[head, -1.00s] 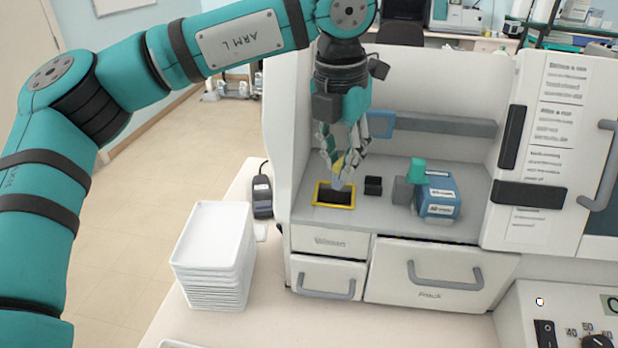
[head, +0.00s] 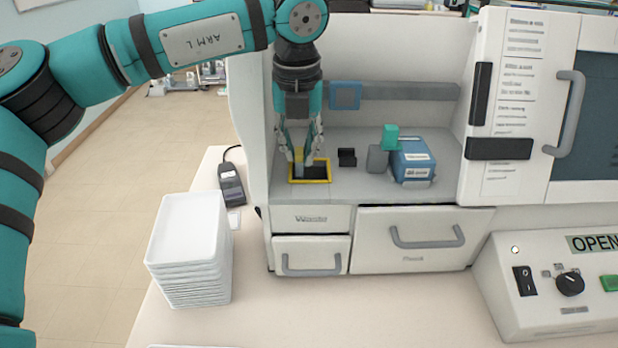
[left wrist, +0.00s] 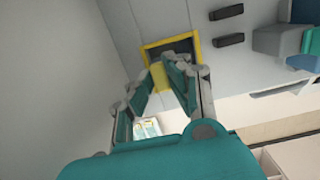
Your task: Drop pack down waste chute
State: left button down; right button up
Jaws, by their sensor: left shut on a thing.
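The waste chute is a dark opening with a yellow frame (head: 328,182) in the bench floor; its frame also shows in the left wrist view (left wrist: 196,42). My left gripper (head: 308,163) points down just over the opening, shut on the pack (head: 299,157). Only a small yellowish part of the pack shows between the fingers, and the fingers hide the rest. In the left wrist view, a yellowish patch (left wrist: 157,76) shows between the fingers at the frame's near edge. I cannot tell if the pack's lower end is inside the opening. My right gripper is not in view.
A black block (head: 347,157) and a blue box (head: 413,161) stand right of the chute. The cabinet side wall is close on the left. A stack of white trays (head: 188,250) and a dark handheld device (head: 231,185) are on the table outside.

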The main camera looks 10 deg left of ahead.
pick_arm(q)
jog(key=shift+f, duration=0.35)
jog(key=c, duration=1.2)
grip_release()
notch_tip(320, 180, up, 12)
jog(key=s, duration=0.1)
jog(key=shift+s+d, duration=0.15)
jog(key=shift+s, duration=0.1)
jog(key=shift+r, duration=0.1)
